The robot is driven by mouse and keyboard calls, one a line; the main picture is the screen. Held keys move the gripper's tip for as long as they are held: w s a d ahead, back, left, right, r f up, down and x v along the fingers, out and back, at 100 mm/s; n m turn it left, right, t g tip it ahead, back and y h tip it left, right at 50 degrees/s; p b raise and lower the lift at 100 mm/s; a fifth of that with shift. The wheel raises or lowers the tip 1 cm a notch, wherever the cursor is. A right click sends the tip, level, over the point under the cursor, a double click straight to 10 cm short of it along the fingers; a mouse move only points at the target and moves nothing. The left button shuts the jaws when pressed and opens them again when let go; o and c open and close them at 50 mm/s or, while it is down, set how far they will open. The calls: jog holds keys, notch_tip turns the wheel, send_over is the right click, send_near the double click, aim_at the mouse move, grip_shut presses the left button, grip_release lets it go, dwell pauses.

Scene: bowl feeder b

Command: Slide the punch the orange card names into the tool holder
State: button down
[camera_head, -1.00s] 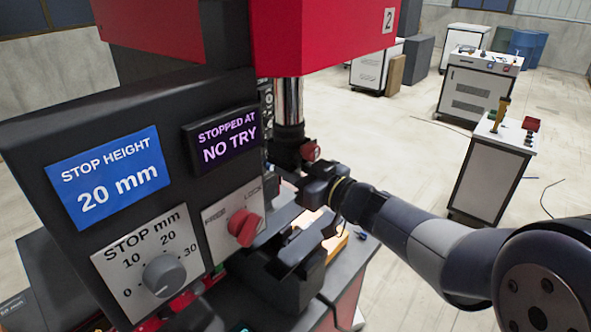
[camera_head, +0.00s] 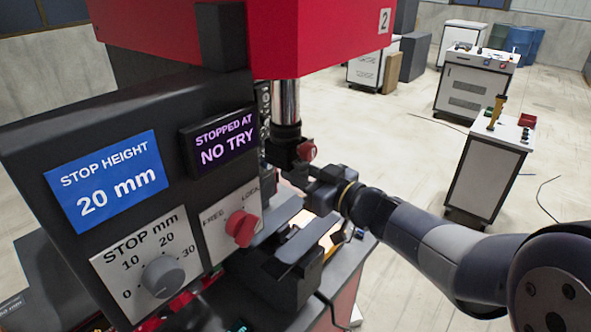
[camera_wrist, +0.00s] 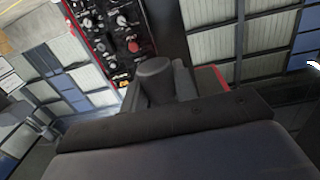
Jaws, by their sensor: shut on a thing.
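The tool holder (camera_head: 283,148) is a dark block with a red knob (camera_head: 307,150) at the lower end of a shiny ram (camera_head: 287,103) under the red press head. My gripper (camera_head: 306,178) is just below and to the right of the holder, reaching in from the right. In the wrist view my gripper (camera_wrist: 165,95) is shut on a dark grey, round-topped cylinder, apparently the punch (camera_wrist: 153,78). In the head view the punch cannot be told apart from the dark gripper. I cannot tell whether it touches the holder. No readable orange card shows.
The control panel at left has a blue STOP HEIGHT 20 mm sign (camera_head: 106,180), a NO TRY display (camera_head: 224,141), a stop dial (camera_head: 164,275) and a red FREE/LOCK knob (camera_head: 242,228). A dark block (camera_head: 283,268) stands below my gripper. White cabinets (camera_head: 490,175) stand far right on open floor.

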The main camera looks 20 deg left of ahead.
jog(key=shift+s+d, duration=0.3)
jog(key=shift+d, duration=0.35)
jog(key=shift+p, duration=0.55)
dwell(1.1)
jog(key=shift+x, duration=2.2)
jog(key=c, duration=1)
grip_release()
jog(key=shift+c, duration=0.2)
jog(key=shift+s, duration=0.1)
jog(key=b+v, duration=0.2)
jog(key=v, duration=0.8)
jog(key=shift+s+d, duration=0.25)
jog(key=shift+d, duration=0.05)
